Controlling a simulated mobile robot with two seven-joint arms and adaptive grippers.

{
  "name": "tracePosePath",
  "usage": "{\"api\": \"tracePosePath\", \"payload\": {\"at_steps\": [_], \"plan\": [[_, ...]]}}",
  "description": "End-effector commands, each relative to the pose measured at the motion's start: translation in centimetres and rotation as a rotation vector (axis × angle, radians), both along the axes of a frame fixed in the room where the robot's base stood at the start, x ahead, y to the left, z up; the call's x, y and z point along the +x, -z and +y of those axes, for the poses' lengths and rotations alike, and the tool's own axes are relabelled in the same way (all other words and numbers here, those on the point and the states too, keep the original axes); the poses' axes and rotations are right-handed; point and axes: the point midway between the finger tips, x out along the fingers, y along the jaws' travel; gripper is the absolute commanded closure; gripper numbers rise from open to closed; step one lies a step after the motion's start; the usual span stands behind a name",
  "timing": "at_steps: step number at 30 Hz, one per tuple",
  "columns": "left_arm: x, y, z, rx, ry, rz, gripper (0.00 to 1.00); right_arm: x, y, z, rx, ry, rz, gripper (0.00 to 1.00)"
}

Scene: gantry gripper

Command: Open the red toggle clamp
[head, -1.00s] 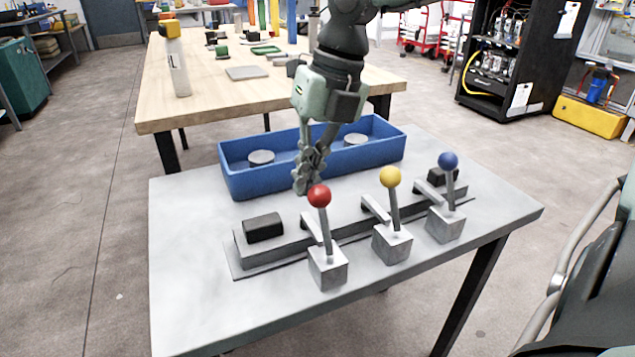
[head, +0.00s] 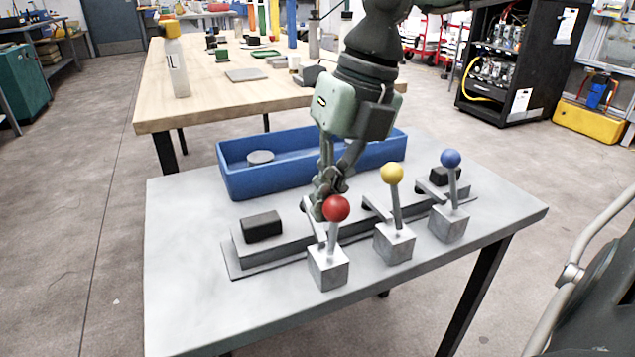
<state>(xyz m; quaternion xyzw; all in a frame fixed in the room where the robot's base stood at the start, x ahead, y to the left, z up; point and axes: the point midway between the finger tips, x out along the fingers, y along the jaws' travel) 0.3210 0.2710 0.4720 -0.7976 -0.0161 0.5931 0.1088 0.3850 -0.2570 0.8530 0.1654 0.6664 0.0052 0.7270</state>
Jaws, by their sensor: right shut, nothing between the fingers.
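The red toggle clamp (head: 328,266) stands on the grey table, nearest of three clamps along a metal bar. Its red-balled lever (head: 336,208) leans toward me and slightly right. Its clamp arm (head: 314,222) shows partly behind the lever and looks angled upward from the bar. My right gripper (head: 322,207) is shut and empty, its fingertips directly behind and left of the red ball, seemingly touching it. The fingertips are partly hidden by the ball. My left gripper is not in view.
The yellow-balled clamp (head: 393,242) and blue-balled clamp (head: 449,222) stand to the right, levers upright. A black block (head: 262,227) sits on the bar (head: 280,250) at left. A blue tray (head: 262,182) lies behind. The table's left front (head: 205,310) is clear.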

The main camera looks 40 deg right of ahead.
Motion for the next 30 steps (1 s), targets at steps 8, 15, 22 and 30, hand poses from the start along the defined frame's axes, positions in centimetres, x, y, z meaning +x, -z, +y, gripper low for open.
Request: {"api": "tracePosePath", "payload": {"at_steps": [8, 15, 22, 30], "plan": [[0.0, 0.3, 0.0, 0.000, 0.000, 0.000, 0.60, -1.2, 0.0, 0.3, 0.000, 0.000, 0.000, 1.00], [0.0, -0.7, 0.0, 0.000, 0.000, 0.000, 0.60, -0.5, -1.5, 0.1, -0.001, 0.000, -0.001, 1.00], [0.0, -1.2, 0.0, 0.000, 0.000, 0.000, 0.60, -0.1, -2.4, 0.0, 0.000, 0.000, -0.001, 1.00], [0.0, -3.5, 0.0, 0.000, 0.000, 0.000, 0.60, -0.3, -6.2, 0.1, -0.001, 0.000, -0.003, 1.00]]}}
